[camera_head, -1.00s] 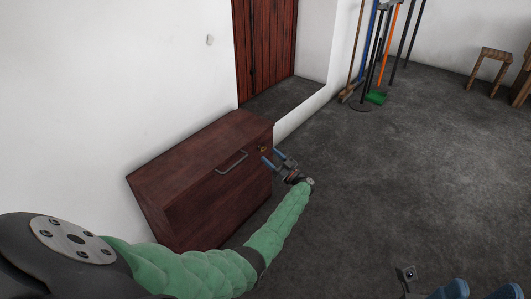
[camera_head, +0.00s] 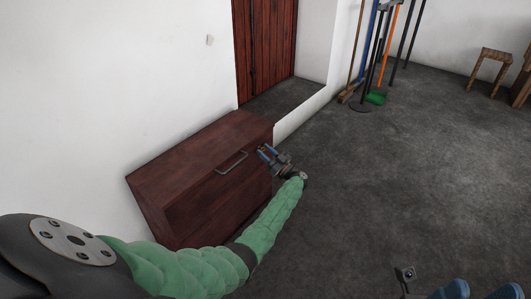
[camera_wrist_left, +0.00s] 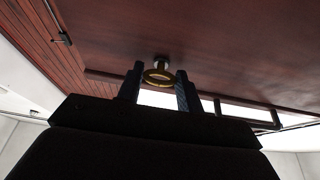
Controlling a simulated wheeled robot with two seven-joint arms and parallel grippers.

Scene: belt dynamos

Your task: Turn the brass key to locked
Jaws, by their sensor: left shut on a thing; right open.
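The brass key (camera_wrist_left: 160,77) shows in the left wrist view as a ring-shaped bow at a round lock fitting on the front of the dark red wooden cabinet (camera_head: 215,196). My left gripper (camera_head: 264,153) is at the cabinet's upper right front and is shut on the key, with one finger on each side of the bow. In the head view the fingers mostly hide the key. My right gripper (camera_head: 475,291) shows only as blue finger parts at the bottom right edge, away from the cabinet, open. How far the key is turned I cannot tell.
A metal handle (camera_head: 231,163) is on the cabinet front, left of my left gripper. A reddish wooden door (camera_head: 265,45) stands behind. Brooms and a green dustpan (camera_head: 376,97) lean at the back wall. A stool (camera_head: 490,62) is far right. The middle floor is clear.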

